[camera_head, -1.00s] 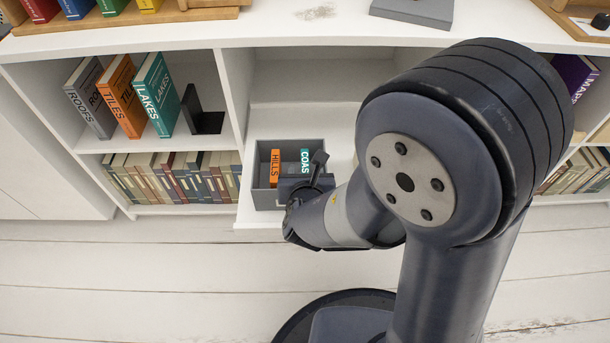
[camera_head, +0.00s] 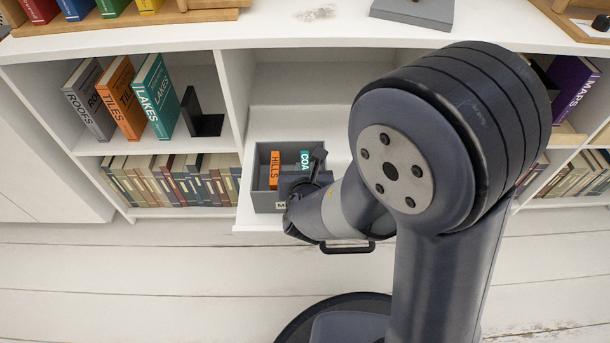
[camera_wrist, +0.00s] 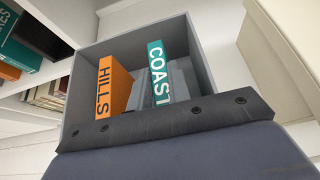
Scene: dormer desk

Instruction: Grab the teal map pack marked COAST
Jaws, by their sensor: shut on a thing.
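The teal COAST map pack (camera_head: 305,157) stands upright in a grey box (camera_head: 264,155), its last letters hidden by my gripper in the head view. In the wrist view the COAST pack (camera_wrist: 157,70) shows its spine, with grey finger parts close beside it. My gripper (camera_wrist: 162,82) reaches down into the box and is shut on the COAST pack. Its fingertips are partly hidden. The orange HILLS pack (camera_wrist: 112,86) stands to the left of the COAST pack, apart from it.
The box sits in a pulled-out white drawer (camera_head: 246,212) with a dark handle. The shelf at left holds ROOFS, TILES and LAKES (camera_head: 155,95) books and a dark bookend (camera_head: 200,120). A purple MAPS book (camera_head: 572,88) stands at right. The white top lies above.

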